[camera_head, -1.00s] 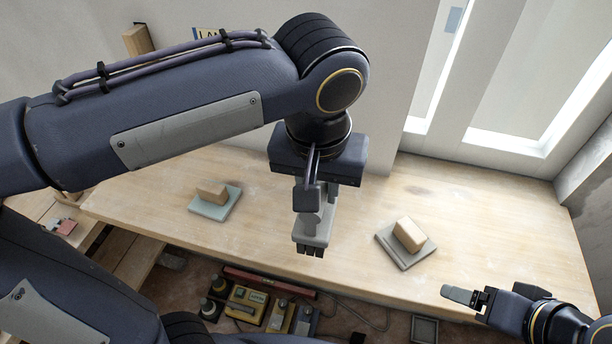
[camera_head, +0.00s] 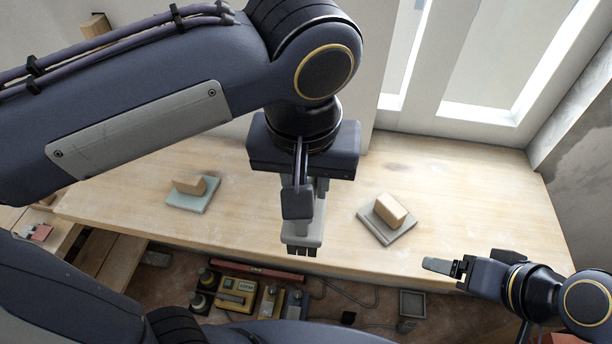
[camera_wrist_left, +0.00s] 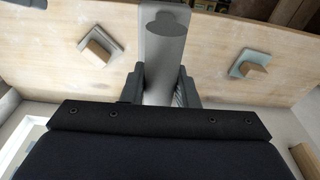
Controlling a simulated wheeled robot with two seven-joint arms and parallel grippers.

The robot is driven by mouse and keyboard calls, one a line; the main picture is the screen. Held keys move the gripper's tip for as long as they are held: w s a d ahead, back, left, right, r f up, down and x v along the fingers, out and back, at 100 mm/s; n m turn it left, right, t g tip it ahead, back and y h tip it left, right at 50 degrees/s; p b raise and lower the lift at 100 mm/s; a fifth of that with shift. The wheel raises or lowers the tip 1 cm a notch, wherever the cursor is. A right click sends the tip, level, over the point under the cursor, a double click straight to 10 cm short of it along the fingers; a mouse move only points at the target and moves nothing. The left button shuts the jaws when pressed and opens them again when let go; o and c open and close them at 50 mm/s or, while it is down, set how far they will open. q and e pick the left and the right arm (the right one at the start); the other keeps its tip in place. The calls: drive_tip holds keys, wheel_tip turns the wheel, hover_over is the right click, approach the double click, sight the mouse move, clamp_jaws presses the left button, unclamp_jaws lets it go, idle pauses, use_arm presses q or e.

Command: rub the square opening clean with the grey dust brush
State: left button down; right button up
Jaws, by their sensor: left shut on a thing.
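My left gripper (camera_head: 304,196) is shut on the grey dust brush (camera_head: 302,232), which hangs down from it with dark bristle tufts at its lower end. The brush is in front of the wooden bench top in the head view; I cannot tell its height above it. In the left wrist view the brush's grey handle (camera_wrist_left: 165,50) stands between the two fingers. My right gripper (camera_head: 450,268) is at the bench's front edge on the right; its jaw gap is unclear. A small square grey frame (camera_head: 412,303) lies low in front of the bench; I cannot tell whether it is the square opening.
On the bench (camera_head: 330,262) lie a pale green float (camera_head: 190,203) with a wooden block handle and a grey float (camera_head: 372,226) with another. Tools and a yellow box (camera_head: 236,294) lie below the front edge. Bright tall openings (camera_head: 500,60) are in the wall behind.

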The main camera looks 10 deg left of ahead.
use_arm(q)
drive_tip(key=shift+r, duration=0.1)
drive_tip(key=s+r+p, duration=0.1)
drive_tip(key=r+p, duration=0.1)
drive_tip(key=s+r+p, duration=0.2)
drive_tip(key=r, duration=0.1)
drive_tip(key=s+r+p, duration=0.1)
drive_tip(key=r+p, duration=0.1)
drive_tip(key=shift+s+a+r+p, duration=0.1)
drive_tip(key=shift+s+r+p, duration=0.15)
drive_tip(key=shift+p, duration=0.15)
drive_tip(key=shift+s+r, duration=0.2)
drive_tip(key=shift+r, duration=0.05)
drive_tip(key=shift+s+f, duration=0.15)
